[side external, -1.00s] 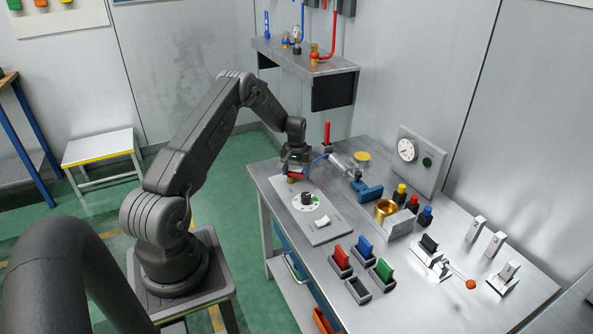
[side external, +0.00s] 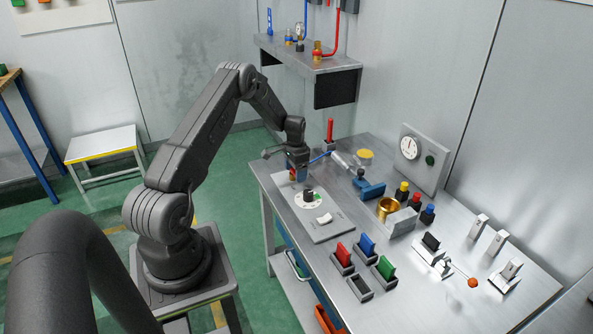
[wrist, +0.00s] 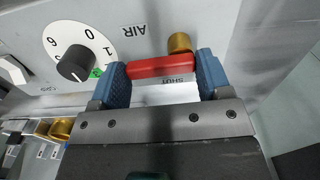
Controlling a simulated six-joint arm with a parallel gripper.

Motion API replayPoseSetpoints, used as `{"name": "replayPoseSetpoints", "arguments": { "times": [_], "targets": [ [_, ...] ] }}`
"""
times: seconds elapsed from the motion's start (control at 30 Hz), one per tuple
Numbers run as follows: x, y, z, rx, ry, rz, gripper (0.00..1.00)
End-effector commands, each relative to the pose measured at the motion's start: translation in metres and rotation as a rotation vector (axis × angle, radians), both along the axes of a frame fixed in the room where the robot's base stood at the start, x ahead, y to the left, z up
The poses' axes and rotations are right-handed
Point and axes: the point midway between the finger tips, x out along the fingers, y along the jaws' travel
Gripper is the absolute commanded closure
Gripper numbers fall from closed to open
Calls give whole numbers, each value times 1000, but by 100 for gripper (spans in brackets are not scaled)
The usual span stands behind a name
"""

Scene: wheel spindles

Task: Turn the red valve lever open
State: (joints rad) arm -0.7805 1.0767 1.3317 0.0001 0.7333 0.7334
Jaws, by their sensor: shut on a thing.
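The red valve lever (wrist: 150,67) lies across the gap between the two blue fingers of my gripper (wrist: 162,63) in the wrist view. The fingers are shut on its ends. The lever's right end meets a brass valve body (wrist: 179,42). The printed word SHUT shows beside the lever, and AIR is printed near the brass body. In the side view my gripper (side external: 297,174) is low over the far left end of the grey panel (side external: 322,225), and its fingers mostly hide the lever.
A black dial knob (wrist: 74,63) on a white numbered disc sits left of the lever. In the side view, a white rocker switch (side external: 324,218) is nearer on the panel. A blue-handled part (side external: 369,190) and a brass cup (side external: 388,208) stand to the right.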

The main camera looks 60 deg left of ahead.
Motion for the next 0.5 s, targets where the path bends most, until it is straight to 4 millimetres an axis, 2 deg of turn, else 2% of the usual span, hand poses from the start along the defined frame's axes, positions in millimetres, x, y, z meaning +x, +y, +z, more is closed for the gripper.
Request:
{"name": "replayPoseSetpoints", "arguments": {
  "times": [0.5],
  "targets": [
    [-1,0,0,1,-1,-66,52]
  ]
}}
